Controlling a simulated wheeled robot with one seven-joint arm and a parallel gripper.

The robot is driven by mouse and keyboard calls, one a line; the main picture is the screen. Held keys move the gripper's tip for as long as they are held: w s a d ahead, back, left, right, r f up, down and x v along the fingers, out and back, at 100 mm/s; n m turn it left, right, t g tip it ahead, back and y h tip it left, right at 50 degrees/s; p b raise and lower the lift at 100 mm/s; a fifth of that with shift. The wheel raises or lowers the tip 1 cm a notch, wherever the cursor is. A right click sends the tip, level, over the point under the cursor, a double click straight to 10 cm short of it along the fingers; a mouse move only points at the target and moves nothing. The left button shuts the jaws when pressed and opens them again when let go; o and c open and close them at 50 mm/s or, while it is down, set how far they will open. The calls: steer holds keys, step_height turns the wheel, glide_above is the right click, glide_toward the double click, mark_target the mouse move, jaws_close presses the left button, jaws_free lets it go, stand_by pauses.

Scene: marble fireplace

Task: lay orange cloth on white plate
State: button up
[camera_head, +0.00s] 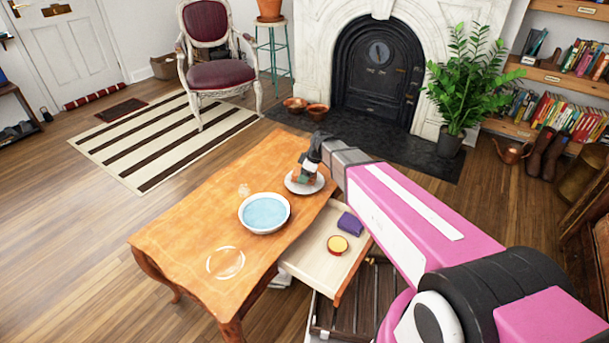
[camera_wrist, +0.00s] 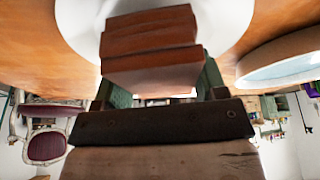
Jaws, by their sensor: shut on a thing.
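The orange cloth is a folded, block-like orange-brown piece in the wrist view (camera_wrist: 150,45). It shows small in the head view (camera_head: 303,178). My gripper (camera_head: 307,168) is shut on it, with a green-padded finger on each side in the wrist view (camera_wrist: 158,84). The white plate (camera_head: 291,187) lies on the wooden table near its far right edge. In the wrist view the plate (camera_wrist: 80,22) shows behind the cloth. The cloth is over the plate; I cannot tell whether they touch. My gripper hides part of the cloth.
A white bowl with a blue inside (camera_head: 265,212) stands close to the plate. An open drawer (camera_head: 315,262) holds a purple item (camera_head: 350,223) and a round yellow-and-red item (camera_head: 338,245).

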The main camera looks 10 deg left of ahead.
steer(key=shift+f, duration=0.55)
steer(key=o, duration=0.9)
steer(key=shift+o, duration=0.2)
steer(key=shift+r, duration=0.5)
steer(key=v, duration=1.2)
steer(key=s+d+f+m+h, duration=0.1)
steer(key=s+d+m, duration=0.3)
steer(key=d, duration=0.6)
steer(key=s+d+f+m+h, duration=0.2)
steer(key=s+d+f+m, duration=0.2)
steer(key=d+m, duration=0.4)
steer(key=s+d+f+m+h, duration=0.1)
steer(key=s+d+m, duration=0.3)
steer(key=d, duration=1)
steer(key=shift+d+f+m, duration=0.25)
steer(key=shift+f+m, duration=0.4)
steer(key=shift+m, duration=0.35)
